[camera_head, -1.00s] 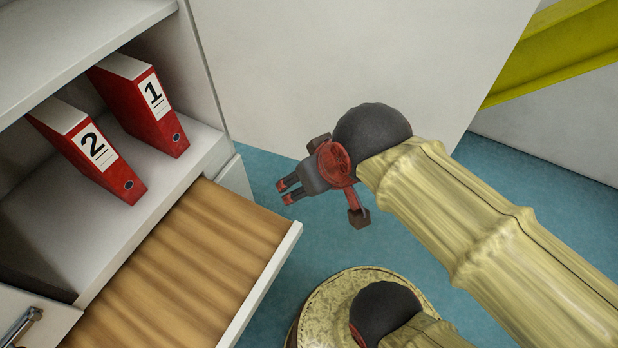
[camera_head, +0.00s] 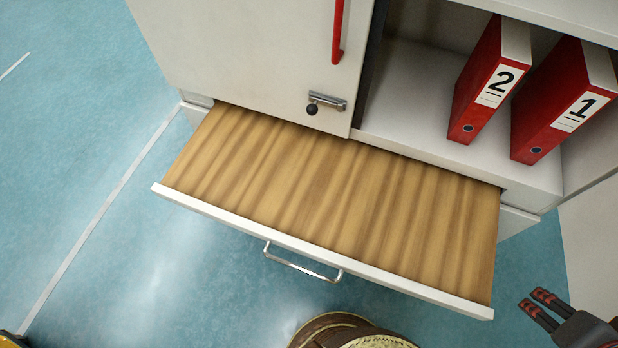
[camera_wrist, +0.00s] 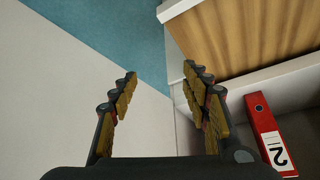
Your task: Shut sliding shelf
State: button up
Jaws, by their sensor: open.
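The sliding shelf (camera_head: 330,190) is a wide drawer with a wood-grain inside and a white front, pulled out from the bottom of a white cabinet (camera_head: 240,50). A metal bar handle (camera_head: 302,265) is on its front. Part of the shelf shows at the top right of the wrist view (camera_wrist: 245,38). My gripper (camera_head: 532,302) is at the lower right of the head view, beyond the shelf's right front corner and apart from it. In the wrist view its two fingers (camera_wrist: 160,92) are spread with nothing between them.
Red binders marked 2 (camera_head: 488,80) and 1 (camera_head: 565,100) stand in the open compartment above the shelf. A cabinet door with a red handle (camera_head: 338,30) and a metal latch (camera_head: 326,102) is at its left.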

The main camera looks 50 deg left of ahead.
aim_at(420, 229)
jog(key=k+u, duration=0.1)
jog(key=u, duration=0.4)
jog(key=j+u, duration=0.1)
jog(key=u, duration=0.4)
jog(key=k+j+u, duration=0.1)
jog(key=u, duration=0.4)
jog(key=j+u, duration=0.1)
jog(key=u, duration=0.4)
jog(key=i+j+u, duration=0.25)
jog(key=k+j, duration=0.1)
